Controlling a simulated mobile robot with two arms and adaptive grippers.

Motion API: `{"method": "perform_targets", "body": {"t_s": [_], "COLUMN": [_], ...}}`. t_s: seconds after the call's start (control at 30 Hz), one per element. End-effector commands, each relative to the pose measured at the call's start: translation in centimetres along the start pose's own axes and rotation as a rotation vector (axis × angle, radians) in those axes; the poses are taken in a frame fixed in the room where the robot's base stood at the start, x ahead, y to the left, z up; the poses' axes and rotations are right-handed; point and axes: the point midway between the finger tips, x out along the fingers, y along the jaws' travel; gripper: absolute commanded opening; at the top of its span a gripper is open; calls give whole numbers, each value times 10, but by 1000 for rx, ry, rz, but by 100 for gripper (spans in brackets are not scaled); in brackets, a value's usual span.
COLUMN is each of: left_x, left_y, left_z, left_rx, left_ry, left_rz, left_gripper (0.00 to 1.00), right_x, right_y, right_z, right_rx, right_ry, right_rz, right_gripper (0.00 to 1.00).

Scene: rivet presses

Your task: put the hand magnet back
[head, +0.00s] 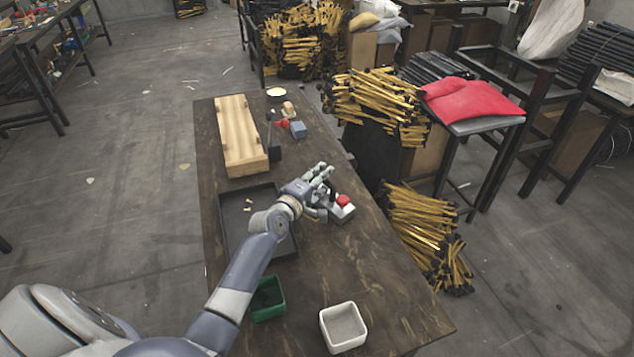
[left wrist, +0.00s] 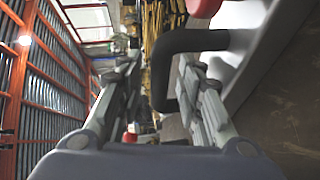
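What looks like the hand magnet (head: 342,208) is a grey block with a black handle and a red knob. It sits on the dark workbench, right of the black tray. My left gripper (head: 322,187) is at its handle side. In the left wrist view, the black bent handle (left wrist: 188,42) reaches between the spread fingers of my left gripper (left wrist: 160,80), close to the right finger and apart from the left one. The grey body and red knob (left wrist: 203,6) show beyond the right finger. My right gripper is not in view.
The black tray (head: 234,228) holds small brass-coloured pieces; my left arm crosses over it. A green bin (head: 268,311) and a white bin (head: 343,340) stand at the near end. A wooden block (head: 240,140), a blue block (head: 298,130) and other small items are at the far end.

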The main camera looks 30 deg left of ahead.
Motion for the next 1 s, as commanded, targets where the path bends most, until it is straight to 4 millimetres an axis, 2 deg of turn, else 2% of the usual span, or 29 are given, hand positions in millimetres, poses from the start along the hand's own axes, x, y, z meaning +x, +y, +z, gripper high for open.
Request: {"method": "perform_targets", "body": {"t_s": [0.03, 0.17, 0.5, 0.7, 1.0], "left_x": [-1, -14, -79, -108, -121], "left_y": [4, 1, 1, 1, 2], "left_z": [0, 0, 0, 0, 0], "left_rx": [0, 0, -1, -1, 0], "left_ry": [0, 0, 0, 0, 0], "left_rz": [1, 0, -1, 0, 1], "left_gripper": [34, 34, 34, 34, 34], "right_x": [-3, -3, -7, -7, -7], "right_y": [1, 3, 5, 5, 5], "right_z": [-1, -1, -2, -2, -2], "right_rx": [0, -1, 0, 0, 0], "right_ry": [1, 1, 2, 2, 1], "right_rz": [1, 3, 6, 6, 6], "right_gripper": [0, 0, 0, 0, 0]}}
